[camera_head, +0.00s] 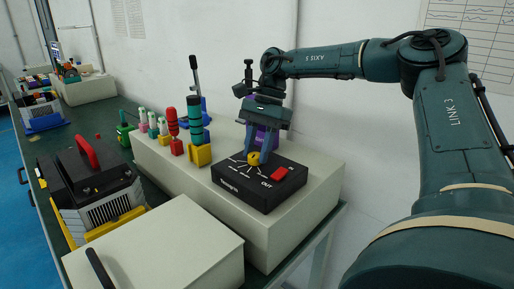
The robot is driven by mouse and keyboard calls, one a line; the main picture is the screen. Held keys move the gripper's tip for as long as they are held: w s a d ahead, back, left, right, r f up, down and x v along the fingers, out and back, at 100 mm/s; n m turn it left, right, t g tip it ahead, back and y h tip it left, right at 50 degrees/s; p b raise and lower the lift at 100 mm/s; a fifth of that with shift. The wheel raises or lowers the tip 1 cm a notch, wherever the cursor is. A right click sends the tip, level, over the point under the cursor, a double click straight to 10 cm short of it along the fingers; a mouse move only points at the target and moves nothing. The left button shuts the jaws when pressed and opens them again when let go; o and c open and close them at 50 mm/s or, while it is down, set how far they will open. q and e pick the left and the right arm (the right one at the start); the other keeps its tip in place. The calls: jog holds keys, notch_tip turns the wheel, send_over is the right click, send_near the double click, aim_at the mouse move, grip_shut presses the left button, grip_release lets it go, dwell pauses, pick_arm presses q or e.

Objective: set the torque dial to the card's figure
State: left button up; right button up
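The torque dial is a small yellow knob (254,159) on top of a black box (238,192). The box has white scale lines around the knob, a red block (280,173) and the word OUT. My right gripper (257,153) points down over the knob, with its fingers on either side of it. I cannot tell whether the fingers press on the knob or stand just clear. The gripper hides part of the scale, and the dial's setting is too small to read. I cannot make out a card with a readable figure. My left gripper is not in view.
The black box stands on a pale block (312,207). A grey unit with a red handle (87,150) stands left. A pale box (160,250) is in front.

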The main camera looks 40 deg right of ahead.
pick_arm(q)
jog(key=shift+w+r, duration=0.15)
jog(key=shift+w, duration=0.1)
pick_arm(e)
jog(key=o, duration=0.4)
pick_arm(q)
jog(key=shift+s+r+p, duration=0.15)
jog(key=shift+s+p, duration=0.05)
jog(key=shift+p, duration=0.65)
pick_arm(e)
jog(key=v, duration=1.3)
jog(key=shift+r, duration=0.1)
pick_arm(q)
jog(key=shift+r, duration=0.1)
